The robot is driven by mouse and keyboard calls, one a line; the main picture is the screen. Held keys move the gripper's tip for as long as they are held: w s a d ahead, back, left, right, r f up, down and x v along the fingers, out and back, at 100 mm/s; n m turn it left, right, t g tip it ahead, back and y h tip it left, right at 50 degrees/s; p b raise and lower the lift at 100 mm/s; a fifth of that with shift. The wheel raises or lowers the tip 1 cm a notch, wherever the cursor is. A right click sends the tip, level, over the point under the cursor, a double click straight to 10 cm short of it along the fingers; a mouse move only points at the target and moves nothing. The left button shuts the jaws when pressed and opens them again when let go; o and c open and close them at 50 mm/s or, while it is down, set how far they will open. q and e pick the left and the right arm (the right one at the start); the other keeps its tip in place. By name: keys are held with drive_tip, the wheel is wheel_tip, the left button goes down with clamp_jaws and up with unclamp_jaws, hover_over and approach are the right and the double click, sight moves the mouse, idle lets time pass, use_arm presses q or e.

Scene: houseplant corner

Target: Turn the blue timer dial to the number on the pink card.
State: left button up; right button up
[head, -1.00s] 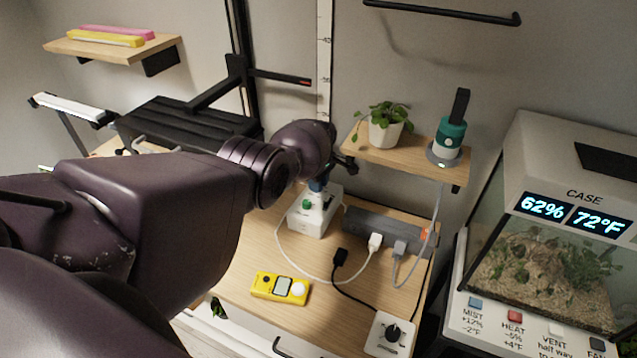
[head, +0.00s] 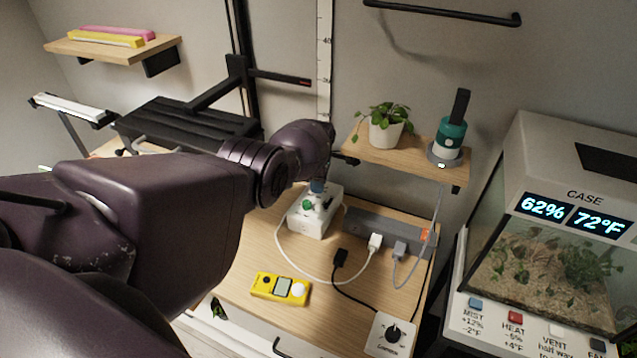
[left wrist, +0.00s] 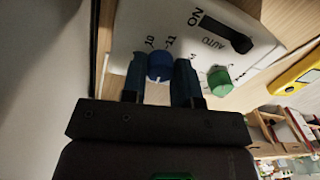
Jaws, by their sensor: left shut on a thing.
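The white timer box (head: 327,222) stands at the back of the wooden desk. Its blue dial (head: 317,187) shows below my dark left wrist in the head view. In the left wrist view the blue dial (left wrist: 159,62) sits between the two fingers of my left gripper (left wrist: 160,76), which is shut on it. The numbers 10 and 11 show beside the dial; other numbers are hidden or unreadable. A green knob (left wrist: 219,80) and a black ON/AUTO switch (left wrist: 226,34) are on the same face. I cannot make out the pink card. My right gripper is not in view.
A grey power strip (head: 375,232) with plugs and cables lies right of the box. A yellow device (head: 281,288) lies in front. A shelf with a potted plant (head: 386,125) overhangs at the right. The glass case (head: 545,262) stands further right.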

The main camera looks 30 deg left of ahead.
use_arm(q)
drive_tip(key=shift+r, duration=0.1)
drive_tip(key=o, duration=0.9)
drive_tip(key=shift+m, duration=0.4)
